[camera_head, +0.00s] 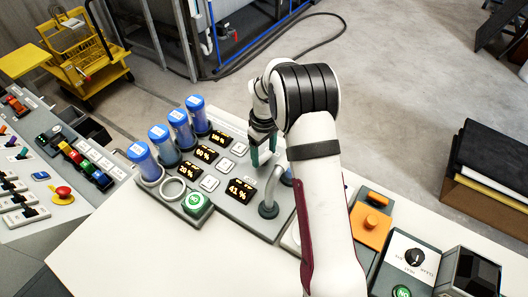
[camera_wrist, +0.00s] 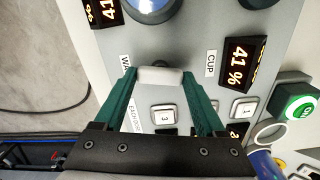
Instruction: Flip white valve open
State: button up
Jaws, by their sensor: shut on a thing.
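The white valve (camera_wrist: 160,77) shows in the wrist view as a pale, rounded handle on the grey panel. It lies between a label starting "WA" on the left and a "CUP" label on the right. My gripper (camera_wrist: 158,80) has its green fingers on either side of the handle and is shut on it. In the head view my gripper (camera_head: 262,156) reaches down to the panel behind the grey curved spout (camera_head: 268,207). The handle is largely hidden there by my fingers and arm.
Several blue-filled tubes (camera_head: 143,162) stand along the panel's left side, beside displays, including a "41 %" display (camera_head: 240,190). A green button (camera_head: 196,202) is at the front. An orange block (camera_head: 371,225) stands right of my arm. Bare white table (camera_head: 130,250) lies in front.

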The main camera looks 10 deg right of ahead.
aim_at(264, 156)
jog(key=shift+n, duration=1)
jog(key=o, duration=1.3)
jog(key=shift+r, duration=0.15)
notch_tip(264, 156, up, 16)
jog(key=shift+f, duration=0.2)
